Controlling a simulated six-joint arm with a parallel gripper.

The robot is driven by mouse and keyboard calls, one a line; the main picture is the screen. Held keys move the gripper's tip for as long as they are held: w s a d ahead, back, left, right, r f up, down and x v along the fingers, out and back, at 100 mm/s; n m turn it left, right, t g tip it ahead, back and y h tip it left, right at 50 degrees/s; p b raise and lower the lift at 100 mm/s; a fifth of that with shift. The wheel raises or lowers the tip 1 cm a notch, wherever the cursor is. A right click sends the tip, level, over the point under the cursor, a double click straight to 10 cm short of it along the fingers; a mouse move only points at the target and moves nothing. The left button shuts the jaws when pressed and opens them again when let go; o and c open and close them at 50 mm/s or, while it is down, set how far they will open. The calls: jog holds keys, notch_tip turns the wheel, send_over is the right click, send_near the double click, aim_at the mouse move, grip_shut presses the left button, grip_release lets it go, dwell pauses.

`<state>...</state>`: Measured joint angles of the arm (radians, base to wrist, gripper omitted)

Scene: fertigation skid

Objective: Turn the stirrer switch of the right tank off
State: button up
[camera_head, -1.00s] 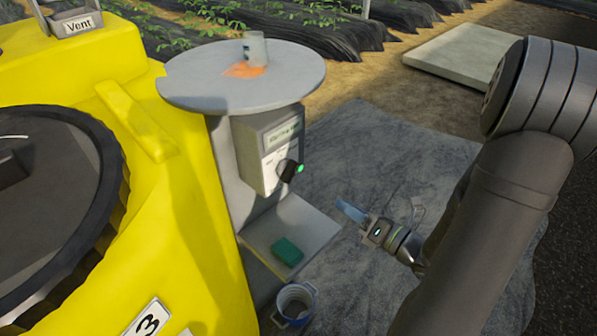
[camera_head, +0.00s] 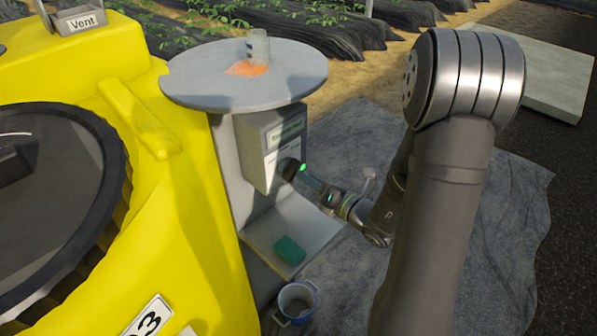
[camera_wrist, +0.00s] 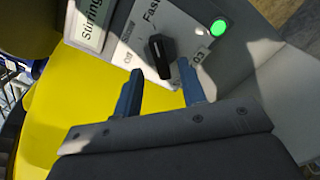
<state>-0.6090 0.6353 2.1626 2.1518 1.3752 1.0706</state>
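The stirrer switch is a black rotary knob (camera_wrist: 160,56) on a grey control box (camera_head: 262,150), beside the yellow tank (camera_head: 165,225). In the wrist view the panel reads "Stirring", "Fast" and "Off", with a "03" label and a lit green lamp (camera_wrist: 218,27). The knob's long bar points up and slightly left, toward "Fast". My gripper (camera_wrist: 160,92) is open, its two blue fingers apart below the knob, pointing toward it. In the wrist view the knob lies between the finger lines, just beyond the tips.
A round grey table (camera_head: 200,85) overhangs the box, with a cup (camera_head: 257,46) and orange powder on it. Below are a shelf (camera_head: 310,228) with a green sponge (camera_head: 288,250) and a bucket (camera_head: 296,301).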

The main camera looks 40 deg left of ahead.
aim_at(290, 169)
jog(key=shift+a, duration=2.25)
grip_shut()
